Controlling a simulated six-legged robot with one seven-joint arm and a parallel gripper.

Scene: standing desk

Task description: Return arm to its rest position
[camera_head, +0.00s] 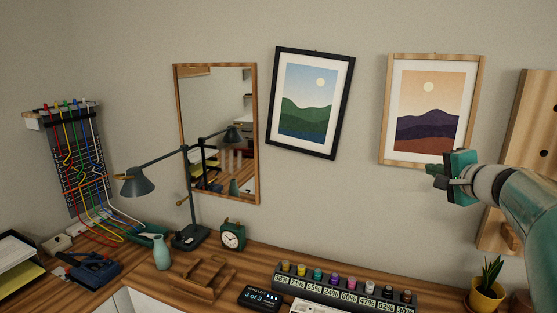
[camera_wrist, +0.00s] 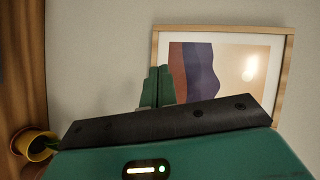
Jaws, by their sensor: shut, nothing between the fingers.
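My gripper (camera_head: 433,170) is at the right of the head view, at the end of my green and grey arm. It is raised above the desk, in front of the wall, and overlaps the lower edge of the light-framed desert picture (camera_head: 430,105). In the wrist view the green fingers (camera_wrist: 157,87) are together with nothing between them. The same desert picture (camera_wrist: 283,80) appears turned on its side behind them. My gripper touches nothing that I can see.
The wooden desk (camera_head: 330,262) holds a lamp (camera_head: 138,184), a green clock (camera_head: 232,235), a row of labelled bottles (camera_head: 345,285) and a potted plant (camera_head: 486,290) below my arm. A mirror (camera_head: 256,150) and dark-framed picture (camera_head: 310,103) hang left. A wooden board (camera_head: 530,130) stands behind my arm.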

